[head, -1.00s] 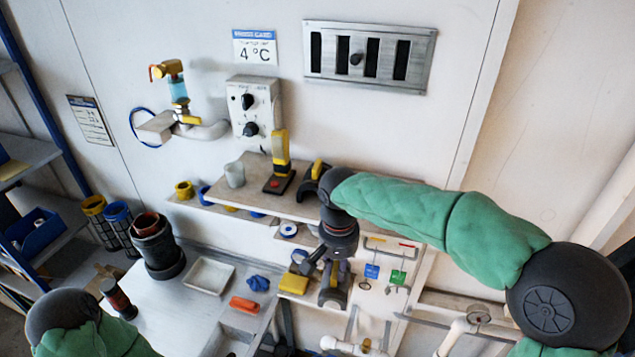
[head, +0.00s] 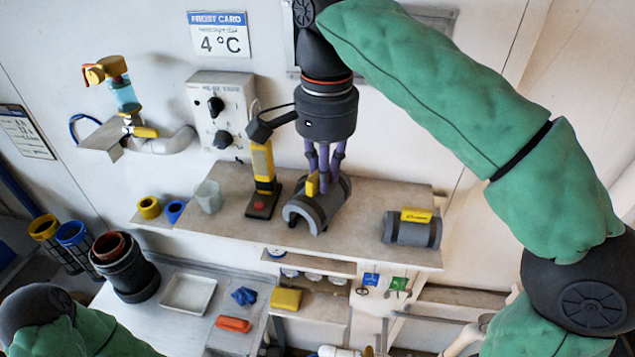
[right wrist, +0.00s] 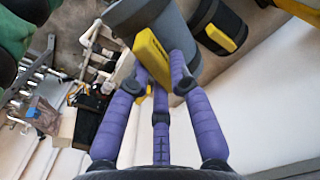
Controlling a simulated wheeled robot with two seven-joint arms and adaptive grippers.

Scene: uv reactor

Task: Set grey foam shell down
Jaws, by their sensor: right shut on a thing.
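My right gripper (head: 322,183) points straight down over the beige upper shelf (head: 362,205). Its purple fingers are shut on the grey foam shell (head: 303,212), a half-round arched piece with a yellow tag. The shell is at the shelf's middle, right of a yellow and black upright device (head: 263,175). I cannot tell whether its underside touches the shelf. In the right wrist view, the fingers (right wrist: 165,75) grip the shell (right wrist: 135,18) by its yellow tag. My left gripper is out of view; only part of that arm shows at bottom left.
A second grey shell with a yellow tag (head: 403,233) lies at the shelf's right end. A pale cup (head: 208,196) and yellow and blue rings stand left of the device. Shelf between the two shells is clear. A white tray (head: 188,293) sits on the lower bench.

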